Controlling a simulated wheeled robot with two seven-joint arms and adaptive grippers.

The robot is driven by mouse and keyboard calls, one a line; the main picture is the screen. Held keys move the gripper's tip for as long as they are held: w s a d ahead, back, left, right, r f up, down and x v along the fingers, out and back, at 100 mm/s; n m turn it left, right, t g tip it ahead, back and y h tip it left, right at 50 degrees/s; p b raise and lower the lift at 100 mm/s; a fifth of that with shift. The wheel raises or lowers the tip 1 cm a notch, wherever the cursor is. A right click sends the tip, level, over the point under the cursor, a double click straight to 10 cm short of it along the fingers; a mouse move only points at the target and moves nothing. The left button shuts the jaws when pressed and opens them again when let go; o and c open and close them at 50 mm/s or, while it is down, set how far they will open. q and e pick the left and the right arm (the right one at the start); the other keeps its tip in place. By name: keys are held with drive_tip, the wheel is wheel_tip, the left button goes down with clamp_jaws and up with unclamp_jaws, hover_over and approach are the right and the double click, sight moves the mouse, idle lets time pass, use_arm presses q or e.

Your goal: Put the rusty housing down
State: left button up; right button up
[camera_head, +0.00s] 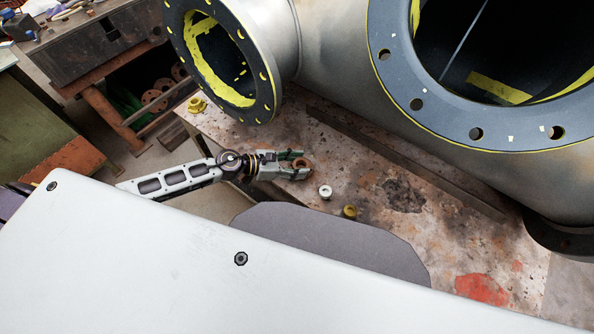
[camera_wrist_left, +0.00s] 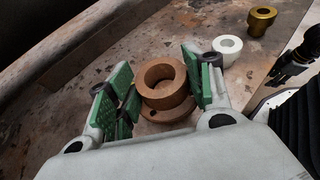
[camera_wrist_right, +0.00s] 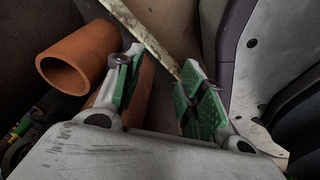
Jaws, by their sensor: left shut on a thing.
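The rusty housing (camera_wrist_left: 167,101) is a brown ring-shaped part with a wider, flange-like base. It sits between the green pads of my left gripper (camera_head: 299,164), which is shut on it. In the head view the housing (camera_head: 301,163) shows at the fingertips, over the stained worktable (camera_head: 385,240). I cannot tell whether its base touches the table. My right gripper (camera_wrist_right: 163,80) shows only in the right wrist view, with its fingers apart and nothing between them.
A white ring (camera_head: 325,191) and a brass-coloured housing (camera_head: 349,211) stand right of my left gripper. A yellow part (camera_head: 197,104) stands at the table's left corner. A large flanged pipe (camera_head: 330,45) fills the back. Orange tubes (camera_wrist_right: 68,68) lie near my right gripper.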

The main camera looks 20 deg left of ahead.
use_arm(q)
drive_tip(key=shift+f, duration=0.45)
wheel_tip(320, 180, down, 2)
drive_tip(key=shift+f+b, duration=0.25)
drive_tip(key=shift+b, duration=0.25)
drive_tip(key=shift+f, duration=0.15)
use_arm(e)
drive_tip(key=shift+w+a+r, duration=0.15)
drive_tip(key=shift+w+a, duration=0.25)
drive_tip(key=shift+a, duration=0.4)
drive_tip(key=shift+s, duration=0.1)
